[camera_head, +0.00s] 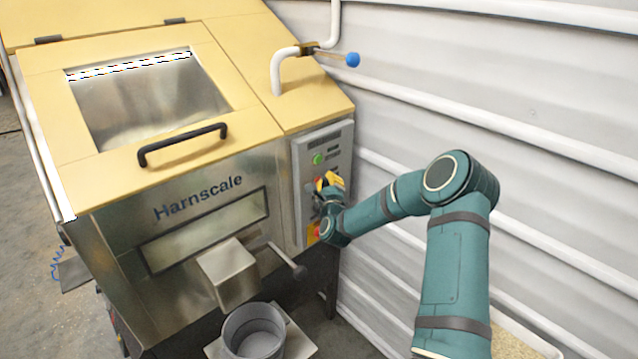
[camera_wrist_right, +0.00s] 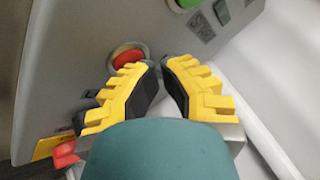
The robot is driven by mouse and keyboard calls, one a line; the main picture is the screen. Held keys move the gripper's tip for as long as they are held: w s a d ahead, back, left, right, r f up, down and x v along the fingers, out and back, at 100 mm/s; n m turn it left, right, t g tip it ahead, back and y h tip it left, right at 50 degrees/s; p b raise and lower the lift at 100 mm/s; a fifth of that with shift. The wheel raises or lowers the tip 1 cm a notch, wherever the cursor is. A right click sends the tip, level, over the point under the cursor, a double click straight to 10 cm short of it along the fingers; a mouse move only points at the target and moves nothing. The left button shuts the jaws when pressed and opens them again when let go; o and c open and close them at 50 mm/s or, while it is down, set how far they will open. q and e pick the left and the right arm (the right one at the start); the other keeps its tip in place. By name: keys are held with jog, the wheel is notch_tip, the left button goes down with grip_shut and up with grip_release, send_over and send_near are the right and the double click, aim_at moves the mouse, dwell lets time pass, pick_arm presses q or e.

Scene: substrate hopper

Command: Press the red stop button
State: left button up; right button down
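A control panel (camera_head: 304,170) is on the front of the hopper, at its right side. In the wrist view a round red button (camera_wrist_right: 128,57) in a metal ring shows on it, just beyond and left of my fingertips. My right gripper (camera_wrist_right: 159,63) has its yellow fingertips drawn together, with nothing seen between them. I cannot tell whether the fingertips touch the panel. My left gripper is not in view.
A green button (camera_head: 318,159) is above the gripper. A red knob on a yellow plate (camera_head: 314,231) is lower on the panel, partly behind my wrist. A lever with a dark knob (camera_head: 299,271) sticks out below left. The ribbed white wall (camera_head: 480,110) is close on the right.

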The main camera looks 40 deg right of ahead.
jog(key=shift+s, duration=0.8)
jog(key=s, duration=0.3)
jog(key=s+b, duration=0.1)
jog(key=s, duration=0.1)
jog(key=shift+d, duration=0.25)
dwell(0.7)
